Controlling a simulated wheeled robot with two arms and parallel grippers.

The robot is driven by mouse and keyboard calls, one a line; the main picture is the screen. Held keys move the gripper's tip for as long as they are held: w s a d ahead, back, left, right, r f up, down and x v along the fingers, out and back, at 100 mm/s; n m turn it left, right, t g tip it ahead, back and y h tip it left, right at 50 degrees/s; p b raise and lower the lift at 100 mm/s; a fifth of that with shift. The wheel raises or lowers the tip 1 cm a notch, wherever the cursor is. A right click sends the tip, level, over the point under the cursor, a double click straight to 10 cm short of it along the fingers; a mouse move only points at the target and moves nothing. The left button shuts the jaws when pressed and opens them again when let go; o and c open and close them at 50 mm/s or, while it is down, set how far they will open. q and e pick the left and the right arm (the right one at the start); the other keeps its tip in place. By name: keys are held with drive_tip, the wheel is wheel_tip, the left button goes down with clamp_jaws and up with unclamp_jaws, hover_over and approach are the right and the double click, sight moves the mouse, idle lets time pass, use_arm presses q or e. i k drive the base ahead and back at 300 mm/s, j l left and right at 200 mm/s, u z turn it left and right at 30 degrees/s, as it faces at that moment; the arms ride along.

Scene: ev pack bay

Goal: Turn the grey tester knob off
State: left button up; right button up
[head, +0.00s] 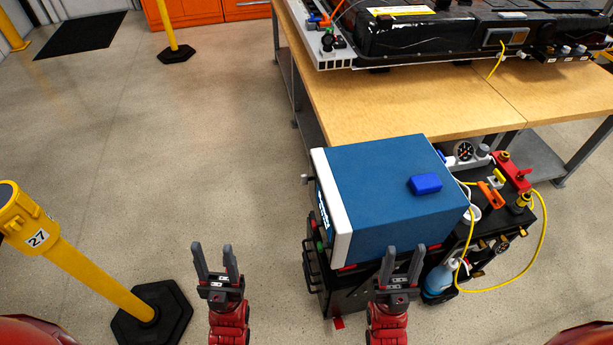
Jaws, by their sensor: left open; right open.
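The tester appears to be the blue box (385,190) with a white front panel (331,205), standing on a black cart. The panel faces left and is seen very edge-on. A small grey part, perhaps the knob (305,177), sticks out from the panel's far end; its setting cannot be read. My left gripper (214,262) is open and empty, over the floor left of the cart and apart from it. My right gripper (403,264) is open and empty, in front of the near side of the blue box in the picture; contact cannot be told.
A blue block (425,184) lies on the box. Right of it are a yellow hose (543,238), a gauge (464,151) and a blue bottle (438,281). A wooden bench (420,100) bears a battery pack behind. A yellow post (100,280) stands left; floor between is clear.

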sight(305, 178)
drive_tip(key=k+j, duration=0.15)
drive_tip(key=k, duration=0.2)
drive_tip(key=k+j, duration=0.15)
drive_tip(key=k, duration=0.25)
drive_tip(key=i+j+u, duration=0.15)
drive_tip(key=i+j, duration=0.35)
drive_tip(key=i, duration=0.15)
drive_tip(key=i+j+u, duration=0.15)
drive_tip(key=i+j, duration=0.3)
drive_tip(key=i, duration=0.2)
